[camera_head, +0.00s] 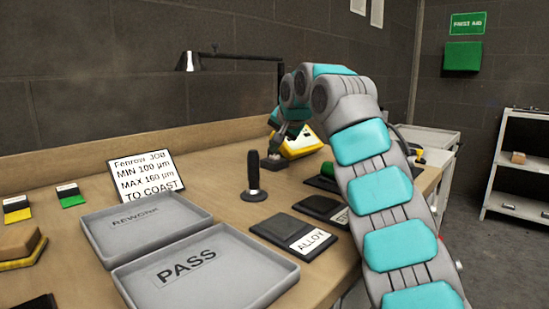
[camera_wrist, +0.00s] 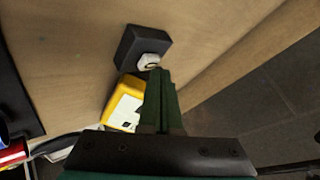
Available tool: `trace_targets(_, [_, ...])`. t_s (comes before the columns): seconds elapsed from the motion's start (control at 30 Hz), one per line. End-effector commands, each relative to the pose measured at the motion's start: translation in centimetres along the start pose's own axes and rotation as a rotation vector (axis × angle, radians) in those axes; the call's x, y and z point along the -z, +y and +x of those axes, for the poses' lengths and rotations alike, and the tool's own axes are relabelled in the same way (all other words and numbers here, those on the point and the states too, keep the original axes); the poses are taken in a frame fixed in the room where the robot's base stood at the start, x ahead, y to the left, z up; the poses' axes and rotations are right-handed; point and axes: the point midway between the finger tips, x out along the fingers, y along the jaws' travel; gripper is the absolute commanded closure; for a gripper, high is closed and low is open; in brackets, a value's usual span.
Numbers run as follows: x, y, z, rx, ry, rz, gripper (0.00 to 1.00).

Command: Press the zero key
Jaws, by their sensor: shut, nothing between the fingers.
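A yellow gauge (camera_head: 302,143) with a white face sits on the bench beyond my arm. It also shows in the wrist view (camera_wrist: 125,104), partly hidden by my gripper. A dark block (camera_wrist: 139,45) with a small pale round piece (camera_wrist: 149,61) on its near side stands beside the gauge. My gripper (camera_wrist: 158,72) is shut and empty. Its green fingertips lie over or right beside the pale piece; I cannot tell whether they touch it. In the head view my gripper (camera_head: 276,152) points down beside the gauge. I see no key marked zero.
Grey trays marked PASS (camera_head: 205,277) and REWORK (camera_head: 140,226) lie at the front left. A black upright handle (camera_head: 253,178), a dark ALLOY block (camera_head: 292,234) and a job card (camera_head: 146,176) stand on the bench. A red item (camera_wrist: 12,154) with a cable is at the wrist view's left.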

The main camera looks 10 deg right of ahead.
Motion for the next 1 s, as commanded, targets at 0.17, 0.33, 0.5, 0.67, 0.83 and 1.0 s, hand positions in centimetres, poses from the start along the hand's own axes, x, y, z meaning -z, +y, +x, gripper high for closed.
trace_targets(0.17, [0.01,0.0,-0.02,0.0,0.0,0.0,1.0])
trace_targets(0.33, [-0.06,0.04,0.06,0.0,0.001,-0.001,1.0])
trace_targets(0.5, [-0.14,0.13,0.18,0.0,0.001,-0.001,1.0])
trace_targets(0.67, [-0.21,0.2,0.27,0.0,0.001,-0.001,1.0])
trace_targets(0.83, [-0.28,0.28,0.37,0.0,0.001,-0.001,1.0])
trace_targets(1.0, [-0.35,0.37,0.49,0.0,0.001,-0.001,1.0])
